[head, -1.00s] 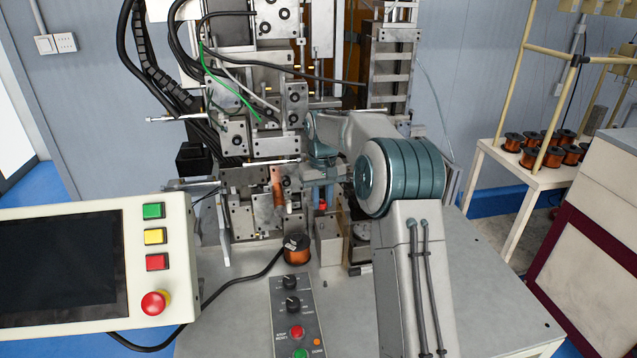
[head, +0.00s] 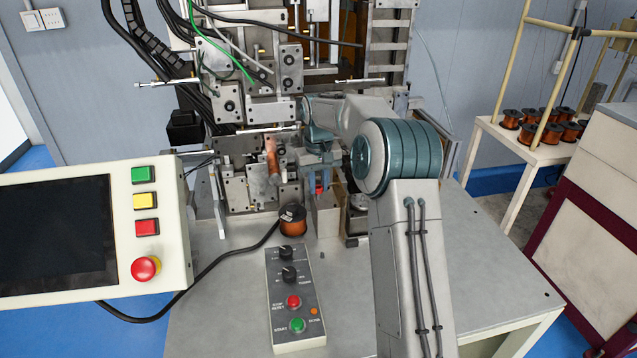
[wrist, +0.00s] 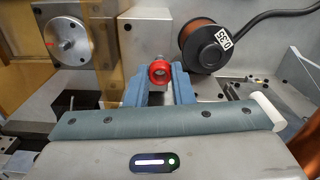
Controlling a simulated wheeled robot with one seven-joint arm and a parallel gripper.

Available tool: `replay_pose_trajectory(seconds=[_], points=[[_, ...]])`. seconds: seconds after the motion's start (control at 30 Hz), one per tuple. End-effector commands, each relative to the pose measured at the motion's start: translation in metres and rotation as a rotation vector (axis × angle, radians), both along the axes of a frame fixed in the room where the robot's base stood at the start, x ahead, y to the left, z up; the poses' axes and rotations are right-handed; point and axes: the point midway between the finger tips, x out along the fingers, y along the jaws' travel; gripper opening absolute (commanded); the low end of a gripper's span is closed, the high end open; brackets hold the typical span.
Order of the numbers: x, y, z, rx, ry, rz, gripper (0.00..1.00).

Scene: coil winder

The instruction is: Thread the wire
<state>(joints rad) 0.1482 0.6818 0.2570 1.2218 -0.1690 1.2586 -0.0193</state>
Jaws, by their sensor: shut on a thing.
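My gripper (wrist: 158,92) has two blue fingers shut around a small red ring-shaped piece (wrist: 160,73) with a hole facing the wrist camera. In the head view my gripper (head: 318,178) hangs just above a grey block on the machine, with a bit of red between its fingers. The copper wire spool (head: 293,221) with a black, labelled end stands to the left of the gripper. The spool also shows in the wrist view (wrist: 197,50), upper right of the fingers. I cannot make out a loose wire strand in either view.
The coil winder (head: 250,110) rises behind the gripper, with a copper-coloured cylinder (head: 273,160) to its left. A button panel (head: 293,300) lies in front and a screen console (head: 150,235) stands at left. The table is clear at right (head: 490,270).

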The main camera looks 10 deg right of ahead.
Motion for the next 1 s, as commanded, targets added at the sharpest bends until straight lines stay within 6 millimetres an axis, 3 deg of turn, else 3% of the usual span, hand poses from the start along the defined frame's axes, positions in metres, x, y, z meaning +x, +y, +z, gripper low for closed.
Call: replay_pose_trajectory(seconds=[1.0], points=[[0.000, 0.000, -0.022, 0.000, 0.001, 0.000, 0.01]])
